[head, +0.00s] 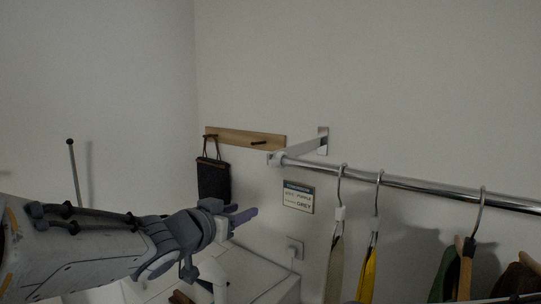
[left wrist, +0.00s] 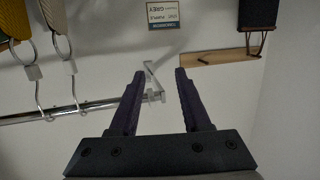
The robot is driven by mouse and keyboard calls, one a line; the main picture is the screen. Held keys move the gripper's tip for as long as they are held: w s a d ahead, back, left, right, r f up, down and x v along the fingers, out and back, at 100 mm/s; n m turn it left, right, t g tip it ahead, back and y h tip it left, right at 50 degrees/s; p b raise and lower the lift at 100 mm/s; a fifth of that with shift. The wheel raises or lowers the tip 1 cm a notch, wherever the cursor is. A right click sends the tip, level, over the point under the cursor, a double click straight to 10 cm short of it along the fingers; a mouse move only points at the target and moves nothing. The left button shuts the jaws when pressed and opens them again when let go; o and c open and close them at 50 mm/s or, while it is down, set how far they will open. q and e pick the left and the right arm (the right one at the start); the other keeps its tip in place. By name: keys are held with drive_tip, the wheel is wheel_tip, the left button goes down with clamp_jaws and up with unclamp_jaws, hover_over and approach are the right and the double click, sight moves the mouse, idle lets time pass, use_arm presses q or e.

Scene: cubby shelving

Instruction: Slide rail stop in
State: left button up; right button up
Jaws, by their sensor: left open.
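A pale end piece (head: 275,158), which looks like the rail stop, sits at the rail's left end. In the left wrist view the rail (left wrist: 28,117) comes in from the left and its end piece (left wrist: 155,96) shows between my fingers, beyond them. My left gripper (head: 245,214) is open and empty, below and left of the rail end in the head view. Its fingers (left wrist: 160,72) also show in the left wrist view. My right gripper is out of view.
Several hangers (head: 340,190) with garments hang along the rail. A wooden peg board (head: 245,138) with a dark bag (head: 213,181) is on the wall left of the rail end. A small sign (head: 298,197) is below the rail. Space around the rail end is clear.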

sight(271, 164)
use_arm(q)
wheel_tip(271, 164, up, 8)
drive_tip(key=m+h+p, duration=0.2)
drive_tip(key=h, duration=0.3)
drive_tip(key=p+x, duration=0.2)
drive_tip(key=x, duration=0.7)
drive_tip(key=shift+w+p, duration=0.15)
drive_tip(key=shift+p, duration=0.15)
drive_tip(key=shift+w+d+f, duration=0.1)
drive_tip(key=shift+w+d, duration=0.15)
drive_tip(key=shift+w, duration=0.1)
clamp_jaws()
